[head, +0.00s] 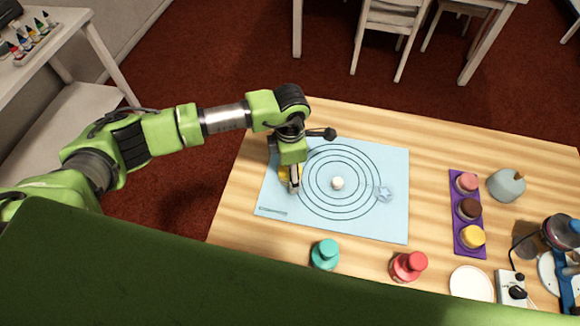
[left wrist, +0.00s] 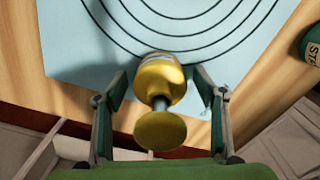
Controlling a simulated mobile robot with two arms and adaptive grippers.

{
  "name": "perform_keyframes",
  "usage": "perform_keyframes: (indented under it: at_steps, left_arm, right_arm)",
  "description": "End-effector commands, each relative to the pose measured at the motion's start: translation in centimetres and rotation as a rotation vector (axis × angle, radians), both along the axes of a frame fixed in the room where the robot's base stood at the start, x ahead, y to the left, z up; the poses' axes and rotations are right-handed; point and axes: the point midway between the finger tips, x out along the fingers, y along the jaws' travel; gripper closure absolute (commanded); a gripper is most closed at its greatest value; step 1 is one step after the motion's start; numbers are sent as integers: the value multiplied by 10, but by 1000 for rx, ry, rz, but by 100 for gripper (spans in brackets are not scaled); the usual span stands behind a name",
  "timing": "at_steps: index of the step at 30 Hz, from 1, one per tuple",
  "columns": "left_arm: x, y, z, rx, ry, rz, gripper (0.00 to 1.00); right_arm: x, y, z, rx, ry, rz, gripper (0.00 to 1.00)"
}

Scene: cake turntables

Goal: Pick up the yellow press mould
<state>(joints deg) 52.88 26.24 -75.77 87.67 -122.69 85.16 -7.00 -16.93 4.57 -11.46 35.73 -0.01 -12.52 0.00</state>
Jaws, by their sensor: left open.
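The yellow press mould (left wrist: 158,82) stands on the pale blue mat (head: 385,220), near its left side, with its round knob (left wrist: 160,132) towards the left wrist camera. My left gripper (left wrist: 160,92) is open, with one finger on each side of the mould; gaps show between both fingers and the mould. In the head view my left gripper (head: 290,184) points down over the mat's left part and hides most of the yellow mould (head: 284,172). My right gripper is not in view.
A small white ball (head: 338,183) and a pale star-shaped piece (head: 384,194) lie on the mat's printed rings. A teal mould (head: 325,254) and a red one (head: 408,266) stand near the front. A purple tray (head: 463,212) with coloured pieces lies right. The mat's upper right is clear.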

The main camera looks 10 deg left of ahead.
Motion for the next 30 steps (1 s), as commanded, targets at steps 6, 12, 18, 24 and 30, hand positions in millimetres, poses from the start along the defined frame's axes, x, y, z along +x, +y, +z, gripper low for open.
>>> perform_keyframes:
  at_steps: [6, 12, 18, 24, 30]
  left_arm:
    - [0, 0, -1, -1, 0, 0, 39]
    - [0, 0, -1, 0, 0, 0, 82]
    - [0, 0, 0, 0, -1, 0, 86]
    - [1, 0, 5, -1, -3, 1, 86]
    - [2, 0, 28, -1, -5, -1, 86]
  right_arm:
    - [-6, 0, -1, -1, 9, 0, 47]
    - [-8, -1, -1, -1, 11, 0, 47]
    - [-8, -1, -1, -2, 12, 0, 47]
    - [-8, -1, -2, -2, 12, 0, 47]
    - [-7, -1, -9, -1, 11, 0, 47]
